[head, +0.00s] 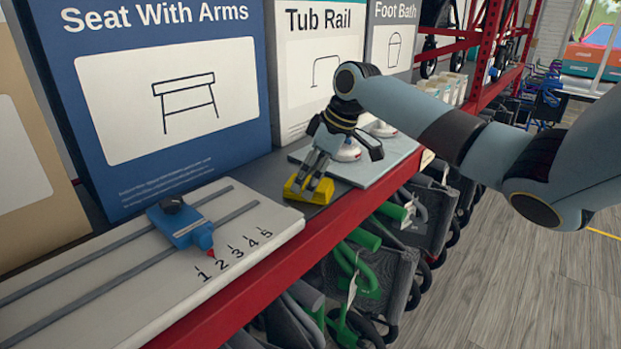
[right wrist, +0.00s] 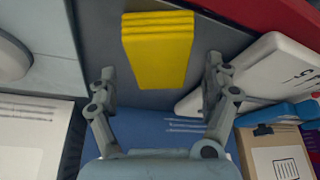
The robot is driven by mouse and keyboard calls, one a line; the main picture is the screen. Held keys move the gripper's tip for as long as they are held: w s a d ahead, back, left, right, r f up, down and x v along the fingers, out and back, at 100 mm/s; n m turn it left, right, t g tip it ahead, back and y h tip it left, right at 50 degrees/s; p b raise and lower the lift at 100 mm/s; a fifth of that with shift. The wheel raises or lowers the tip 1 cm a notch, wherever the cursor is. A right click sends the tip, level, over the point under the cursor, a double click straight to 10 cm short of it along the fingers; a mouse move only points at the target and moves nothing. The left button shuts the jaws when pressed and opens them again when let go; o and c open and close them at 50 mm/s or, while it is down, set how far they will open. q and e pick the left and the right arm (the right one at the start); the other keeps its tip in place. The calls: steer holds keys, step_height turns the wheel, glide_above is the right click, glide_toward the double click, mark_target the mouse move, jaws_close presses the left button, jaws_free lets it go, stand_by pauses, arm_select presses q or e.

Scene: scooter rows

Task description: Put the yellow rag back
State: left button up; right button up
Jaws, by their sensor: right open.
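The yellow rag (head: 321,194), a folded block, lies on the dark grey shelf top between a white numbered board and a pale grey plate. In the right wrist view the rag (right wrist: 157,48) lies beyond and between the two spread fingers, with clear gaps on both sides. My right gripper (head: 309,178) is open and points down just over the rag, its fingers partly covering it in the head view. In the right wrist view the right gripper (right wrist: 159,72) holds nothing. I cannot tell whether the fingertips touch the shelf. My left gripper is not in view.
The white board (head: 120,290) with a blue slider (head: 181,223) and red pointer is left of the rag. The grey plate (head: 382,172) with white-and-red items is right. Large boxes (head: 170,90) stand behind. The red shelf edge (head: 300,255) runs in front, with folded walkers below.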

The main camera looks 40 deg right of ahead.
steer(key=b+v, duration=0.1)
steer(key=v, duration=1)
steer(key=shift+b, duration=0.35)
